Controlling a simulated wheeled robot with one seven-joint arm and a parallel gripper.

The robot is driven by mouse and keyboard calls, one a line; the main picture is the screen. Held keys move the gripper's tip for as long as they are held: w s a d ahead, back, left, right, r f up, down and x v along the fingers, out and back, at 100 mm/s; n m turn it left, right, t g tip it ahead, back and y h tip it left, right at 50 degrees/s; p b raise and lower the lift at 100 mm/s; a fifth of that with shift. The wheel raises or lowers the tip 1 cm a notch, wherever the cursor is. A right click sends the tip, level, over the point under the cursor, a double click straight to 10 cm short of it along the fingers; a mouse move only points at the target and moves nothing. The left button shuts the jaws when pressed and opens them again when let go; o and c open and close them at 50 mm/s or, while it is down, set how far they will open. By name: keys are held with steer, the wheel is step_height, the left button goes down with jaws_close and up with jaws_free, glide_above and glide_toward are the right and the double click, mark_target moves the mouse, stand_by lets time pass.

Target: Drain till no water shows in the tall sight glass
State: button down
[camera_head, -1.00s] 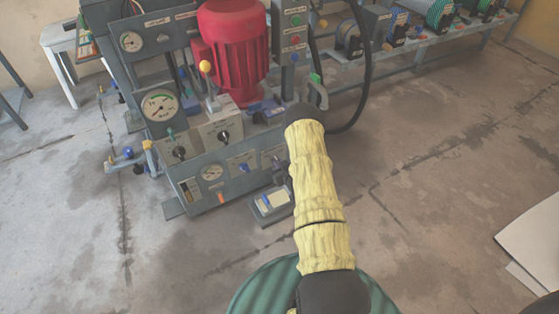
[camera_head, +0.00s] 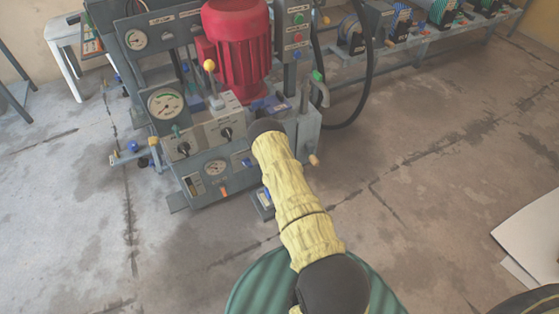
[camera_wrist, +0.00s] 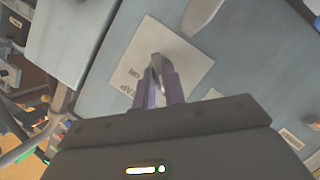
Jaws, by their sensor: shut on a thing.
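In the wrist view my gripper (camera_wrist: 159,86) is shut on a small grey metal handle (camera_wrist: 157,63) in front of a grey panel. A pale label (camera_wrist: 190,68) with upside-down lettering, seemingly including "TAP", lies behind the fingers. In the head view my yellow-sleeved arm reaches to the front of the press unit (camera_head: 232,185) and hides the gripper. A small upright gauge window (camera_head: 196,186) sits at the lower left of its front panel. It may be the sight glass; I cannot make out a water level.
A red motor (camera_head: 238,45) and round dials (camera_head: 165,103) are on the unit. A blue-handled side pipe (camera_head: 130,156) sticks out at its left.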

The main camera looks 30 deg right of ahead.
steer(key=shift+s+f, duration=0.1)
steer(key=c, duration=1.5)
jaws_free()
steer(key=shift+o, duration=0.2)
steer(key=p+v, duration=0.7)
steer(key=v, duration=1)
steer(key=shift+s+a, duration=0.15)
